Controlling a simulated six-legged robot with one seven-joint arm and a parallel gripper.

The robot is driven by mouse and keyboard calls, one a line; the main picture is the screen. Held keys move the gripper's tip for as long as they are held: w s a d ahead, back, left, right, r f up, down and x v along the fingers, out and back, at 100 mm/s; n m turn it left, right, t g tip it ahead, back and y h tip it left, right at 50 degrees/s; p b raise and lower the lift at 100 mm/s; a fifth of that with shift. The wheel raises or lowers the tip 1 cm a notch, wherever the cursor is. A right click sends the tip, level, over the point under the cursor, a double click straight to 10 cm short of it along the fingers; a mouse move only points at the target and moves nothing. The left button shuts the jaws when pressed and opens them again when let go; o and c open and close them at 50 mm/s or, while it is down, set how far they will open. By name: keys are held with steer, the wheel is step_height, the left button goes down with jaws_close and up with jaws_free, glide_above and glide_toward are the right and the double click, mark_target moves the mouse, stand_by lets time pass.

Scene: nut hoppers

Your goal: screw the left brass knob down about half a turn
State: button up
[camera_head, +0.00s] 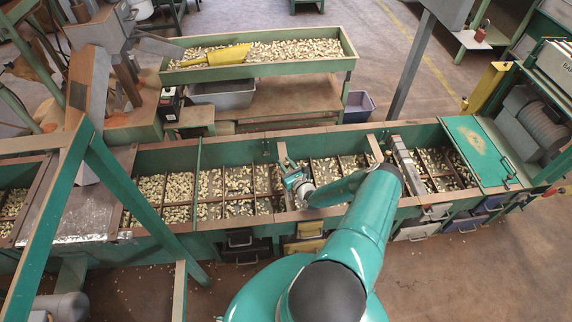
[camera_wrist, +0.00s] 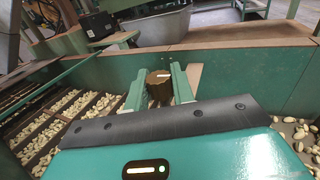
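The brass knob (camera_wrist: 159,84) shows in the wrist view as a dark brown-gold round cap with a short pale line on top. It stands in front of a green hopper wall. My gripper (camera_wrist: 160,82) has one green finger on each side of it, and the knob fills the gap between them. The fingers look closed on its sides. In the head view my gripper (camera_head: 292,178) is over the middle hopper bay, close to a divider, and the knob cannot be made out there.
Nut hoppers with slatted floors (camera_head: 238,180) run left and right of my gripper. A raised nut trough (camera_head: 262,75) with a yellow scoop (camera_head: 216,56) stands behind. A grey tub (camera_wrist: 157,22) is beyond the wall. A metal divider (camera_head: 403,160) stands to the right.

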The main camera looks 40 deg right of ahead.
mark_target(288, 167)
steer(key=shift+m+g+h, duration=0.3)
steer(key=shift+m+h, duration=0.5)
steer(key=shift+h, duration=0.4)
steer(key=shift+c, duration=0.4)
steer(key=o, duration=1)
steer(key=v, duration=0.7)
steer(key=shift+s+a, duration=0.1)
steer(key=shift+s, duration=0.15)
